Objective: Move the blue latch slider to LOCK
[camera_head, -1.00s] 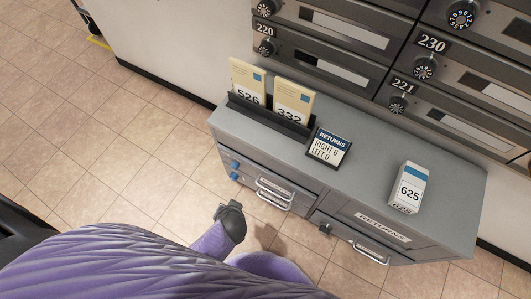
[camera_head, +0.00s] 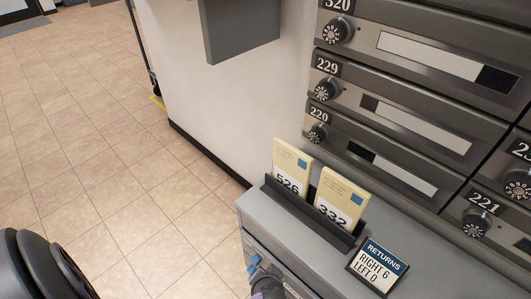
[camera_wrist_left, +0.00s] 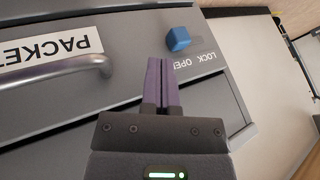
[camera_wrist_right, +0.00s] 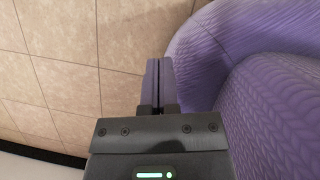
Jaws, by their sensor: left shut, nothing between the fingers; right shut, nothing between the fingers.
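The blue latch slider (camera_wrist_left: 178,38) shows in the left wrist view on the grey drawer front. It stands at the OPEN end of its short slot, above the upside-down OPEN label, with the LOCK label (camera_wrist_left: 207,56) to its right. My left gripper (camera_wrist_left: 160,62) is shut and empty, its tips just below and left of the slider; a gap or contact is hard to judge. In the head view, blue parts (camera_head: 254,264) show on the cabinet's left front, with my left gripper (camera_head: 268,290) at the bottom edge. My right gripper (camera_wrist_right: 158,62) is shut and empty over the floor.
A drawer handle (camera_wrist_left: 85,65) and a PACKET label (camera_wrist_left: 45,52) lie left of the left gripper. The cabinet top holds a card rack (camera_head: 310,222) and a RETURNS sign (camera_head: 379,265). Mailboxes (camera_head: 400,110) rise behind. Open tiled floor (camera_head: 110,180) lies left.

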